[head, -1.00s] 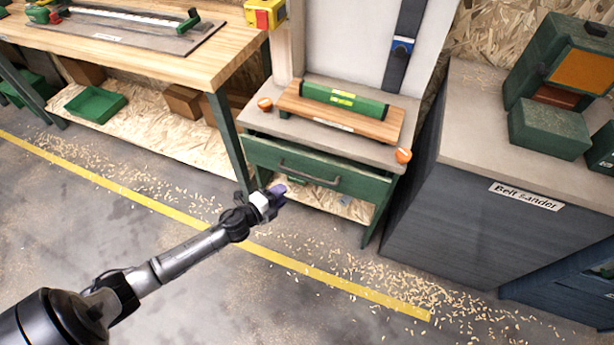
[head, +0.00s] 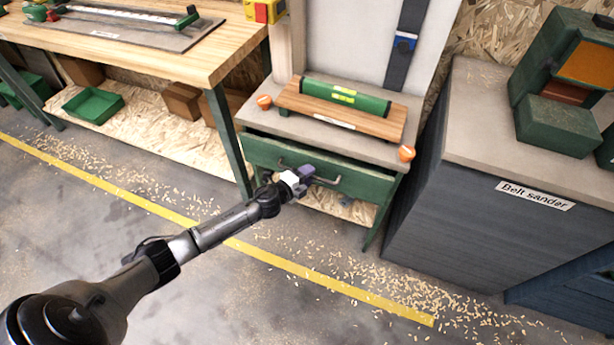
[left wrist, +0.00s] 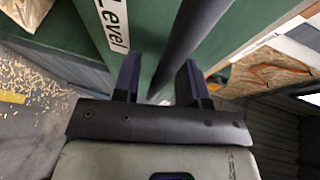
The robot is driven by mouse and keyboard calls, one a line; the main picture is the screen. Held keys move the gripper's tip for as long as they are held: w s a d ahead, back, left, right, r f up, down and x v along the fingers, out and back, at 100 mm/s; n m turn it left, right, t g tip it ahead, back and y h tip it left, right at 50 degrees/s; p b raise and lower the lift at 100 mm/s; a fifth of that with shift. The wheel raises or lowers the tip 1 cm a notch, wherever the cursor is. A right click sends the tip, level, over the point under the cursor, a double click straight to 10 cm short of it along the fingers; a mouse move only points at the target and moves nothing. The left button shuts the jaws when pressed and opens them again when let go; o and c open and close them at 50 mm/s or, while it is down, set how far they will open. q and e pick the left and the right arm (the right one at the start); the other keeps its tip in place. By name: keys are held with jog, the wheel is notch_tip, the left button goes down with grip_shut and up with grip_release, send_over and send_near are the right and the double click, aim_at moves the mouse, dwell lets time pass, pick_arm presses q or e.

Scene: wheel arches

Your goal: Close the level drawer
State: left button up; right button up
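The green level drawer (head: 358,184) sits under the grey top of the small stand and appears to stand a little out, with a dark gap along its top edge. Its dark bar handle (head: 326,181) is on the front, partly hidden by my gripper. My left gripper (head: 304,174) is at the handle. In the left wrist view the gripper (left wrist: 158,82) is open, its two dark fingers apart, with the handle bar (left wrist: 190,40) running between and beyond them. The drawer front (left wrist: 146,40) shows close ahead with a white "Level" label (left wrist: 112,24). My right gripper is out of view.
A green spirit level (head: 345,97) lies on a wooden board on the stand. A wooden workbench (head: 170,50) stands to the left and a grey belt sander cabinet (head: 450,220) to the right. The floor in front holds only scattered shavings and a yellow line (head: 300,270).

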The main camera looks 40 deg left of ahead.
pick_arm(q)
grip_shut()
dwell(0.4)
